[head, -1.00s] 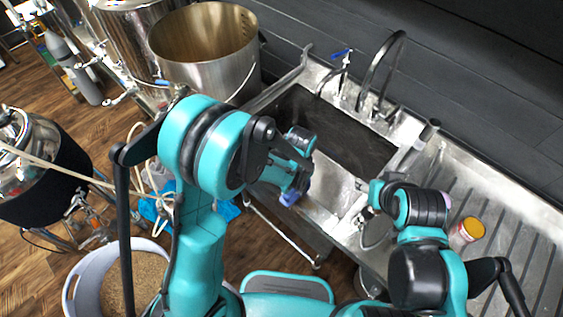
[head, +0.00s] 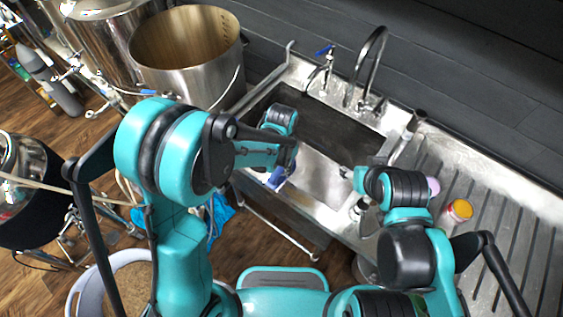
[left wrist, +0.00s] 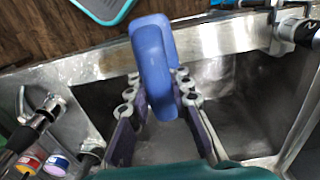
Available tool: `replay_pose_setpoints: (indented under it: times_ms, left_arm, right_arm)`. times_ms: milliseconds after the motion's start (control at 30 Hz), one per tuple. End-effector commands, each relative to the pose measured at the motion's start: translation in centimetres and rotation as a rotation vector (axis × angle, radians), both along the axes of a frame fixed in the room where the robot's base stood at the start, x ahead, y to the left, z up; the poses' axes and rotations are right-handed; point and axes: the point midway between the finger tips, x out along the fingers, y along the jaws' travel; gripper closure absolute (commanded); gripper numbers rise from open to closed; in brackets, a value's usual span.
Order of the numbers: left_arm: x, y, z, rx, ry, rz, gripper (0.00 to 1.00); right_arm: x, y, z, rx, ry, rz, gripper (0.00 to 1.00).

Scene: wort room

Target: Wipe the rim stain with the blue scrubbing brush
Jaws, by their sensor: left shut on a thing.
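My left gripper (head: 284,163) is over the sink (head: 325,180), near its front left side. It is shut on the blue scrubbing brush (left wrist: 154,65), which sticks out between the fingers in the left wrist view. Only a small blue part of the brush (head: 277,179) shows in the head view. I cannot tell whether the brush touches the sink. My right gripper (head: 349,174) is by the right part of the sink; its fingers are too small to read. I cannot make out the rim stain in either view.
A tap (head: 371,75) stands behind the sink. A big steel pot (head: 190,65) stands left of the sink.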

Motion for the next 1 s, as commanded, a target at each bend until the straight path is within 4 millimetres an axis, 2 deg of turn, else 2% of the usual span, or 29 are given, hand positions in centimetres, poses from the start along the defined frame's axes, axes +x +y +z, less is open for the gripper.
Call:
replay_pose_setpoints:
  times_ms: [100,300,867,1000]
  left_arm:
    - [0.2,0.0,1.4,0.0,0.0,0.001,1.0]
    - [0.4,0.0,2.7,0.0,0.0,0.002,1.0]
    - [0.4,0.0,2.7,0.0,0.0,0.003,1.0]
    - [0.8,0.8,2.5,0.0,0.0,0.021,1.0]
  right_arm:
    - [0.0,0.0,1.0,0.0,0.0,0.0,0.5]
    - [0.0,0.0,1.8,0.0,0.0,0.0,0.5]
    - [0.0,0.0,1.8,0.0,0.0,0.0,0.5]
    - [0.0,0.0,1.4,0.0,0.0,0.0,0.5]
